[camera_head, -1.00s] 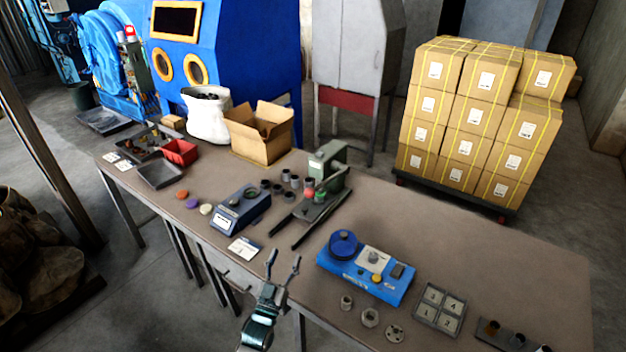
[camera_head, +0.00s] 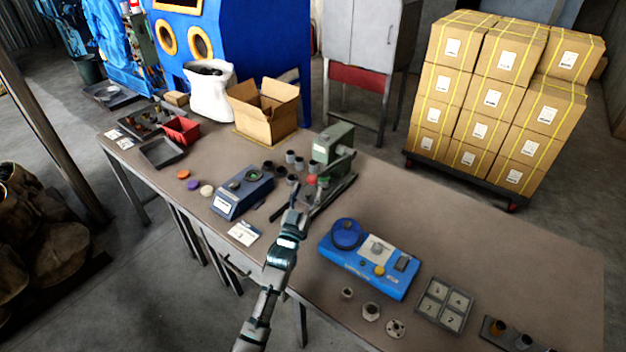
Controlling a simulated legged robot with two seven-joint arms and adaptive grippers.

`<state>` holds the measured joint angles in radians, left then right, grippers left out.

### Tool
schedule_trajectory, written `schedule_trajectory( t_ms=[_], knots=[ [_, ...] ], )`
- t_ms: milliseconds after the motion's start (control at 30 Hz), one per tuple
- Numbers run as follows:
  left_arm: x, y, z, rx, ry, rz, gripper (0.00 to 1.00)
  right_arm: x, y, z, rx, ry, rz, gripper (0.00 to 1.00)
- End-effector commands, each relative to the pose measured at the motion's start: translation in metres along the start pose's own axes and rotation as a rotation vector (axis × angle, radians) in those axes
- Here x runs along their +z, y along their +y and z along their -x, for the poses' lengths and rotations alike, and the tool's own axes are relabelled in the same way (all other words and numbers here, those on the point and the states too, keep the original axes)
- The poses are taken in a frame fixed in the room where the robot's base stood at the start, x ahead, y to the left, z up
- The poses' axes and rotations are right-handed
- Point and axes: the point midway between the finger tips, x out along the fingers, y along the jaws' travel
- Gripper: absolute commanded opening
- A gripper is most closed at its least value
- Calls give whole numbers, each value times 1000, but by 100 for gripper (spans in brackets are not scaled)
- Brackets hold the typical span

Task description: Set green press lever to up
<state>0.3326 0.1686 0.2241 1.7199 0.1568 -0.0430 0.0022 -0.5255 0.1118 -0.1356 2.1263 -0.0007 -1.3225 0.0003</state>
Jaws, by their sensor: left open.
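The green press (camera_head: 334,146) stands on the workbench near its middle, its green head facing left. Small red and green parts show under its head. Long dark bars run from its foot toward the bench's front edge. I cannot clearly make out the lever or whether it is up or down. My left gripper (camera_head: 303,192) reaches in from the bottom, over the bars just in front of the press. It is open with nothing seen between its fingers, and it hides part of the bars. I cannot tell whether it touches the press. My right gripper is out of view.
A blue-grey device (camera_head: 240,194) stands left of the press, with several dark cups between them. A blue machine (camera_head: 366,262) stands to the right. An open cardboard box (camera_head: 262,108) is behind left. The bench (camera_head: 480,225) is clear at right back.

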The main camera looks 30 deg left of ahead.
Motion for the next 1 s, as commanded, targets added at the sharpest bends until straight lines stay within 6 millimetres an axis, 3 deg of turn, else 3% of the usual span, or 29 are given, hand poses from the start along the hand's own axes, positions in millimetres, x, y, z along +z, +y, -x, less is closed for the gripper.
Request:
schedule_trajectory(
  t_ms=[100, 267, 633, 900, 1000],
  knots=[
    [0, 0, -22, 0, 1, 0, 61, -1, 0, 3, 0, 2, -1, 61],
    [0, 1, -40, 1, 0, -1, 61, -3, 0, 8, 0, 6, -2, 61],
    [0, 0, -47, 0, 0, 1, 61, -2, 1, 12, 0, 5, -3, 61],
    [0, 0, -46, 0, -1, 1, 0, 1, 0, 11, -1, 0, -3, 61],
    [0, 0, -46, 0, -1, 1, 0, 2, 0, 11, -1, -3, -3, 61]
  ],
)
